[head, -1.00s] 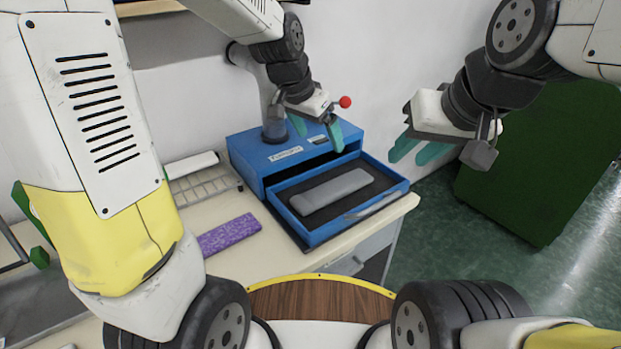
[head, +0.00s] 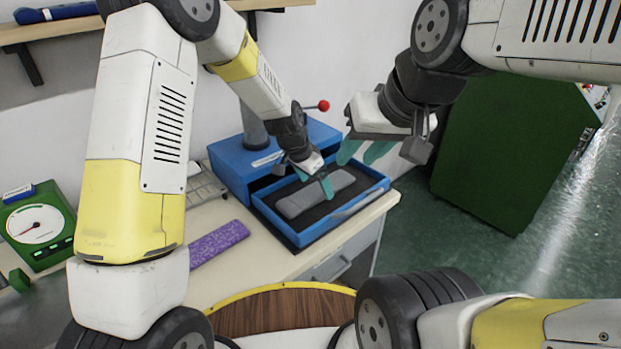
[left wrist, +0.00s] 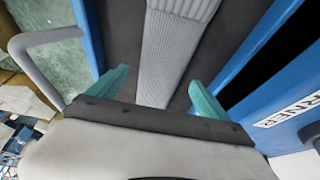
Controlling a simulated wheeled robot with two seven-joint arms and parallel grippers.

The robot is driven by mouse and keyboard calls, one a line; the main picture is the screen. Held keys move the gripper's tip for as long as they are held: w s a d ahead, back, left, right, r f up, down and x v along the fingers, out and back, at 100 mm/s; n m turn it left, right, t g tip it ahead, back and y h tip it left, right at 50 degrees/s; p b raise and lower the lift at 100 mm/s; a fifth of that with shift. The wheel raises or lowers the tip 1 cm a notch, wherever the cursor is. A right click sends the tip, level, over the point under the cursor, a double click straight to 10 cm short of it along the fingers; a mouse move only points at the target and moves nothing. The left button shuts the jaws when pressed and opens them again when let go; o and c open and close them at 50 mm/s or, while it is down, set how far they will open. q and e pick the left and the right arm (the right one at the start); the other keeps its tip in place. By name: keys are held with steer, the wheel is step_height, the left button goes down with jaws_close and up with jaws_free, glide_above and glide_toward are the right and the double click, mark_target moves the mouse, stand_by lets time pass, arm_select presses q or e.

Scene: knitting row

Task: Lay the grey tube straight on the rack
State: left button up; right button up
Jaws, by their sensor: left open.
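The grey tube (head: 298,201) lies in the open tray of a blue box (head: 278,224); the left wrist view shows its ribbed, knitted surface (left wrist: 166,60). My left gripper (head: 304,180) is over the tube, pointing down. In the left wrist view its open teal fingers (left wrist: 157,93) stand on either side of the tube, with nothing gripped. Whether the fingers touch it cannot be told. The wire rack (head: 208,187) stands left of the blue box, partly hidden behind my left arm. My right gripper (head: 362,151) is open and empty, above and right of the tray.
A purple patterned strip (head: 218,243) lies on the table in front of the rack. A red-knobbed lever (head: 323,106) rises behind the box. A green dial scale (head: 38,226) stands far left. A green cabinet (head: 510,150) stands at right.

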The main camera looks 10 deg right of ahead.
arm_select(q)
steer(key=shift+x, duration=1)
steer(key=shift+c, duration=0.2)
steer(key=shift+r, duration=0.1)
steer(key=c, duration=1.4)
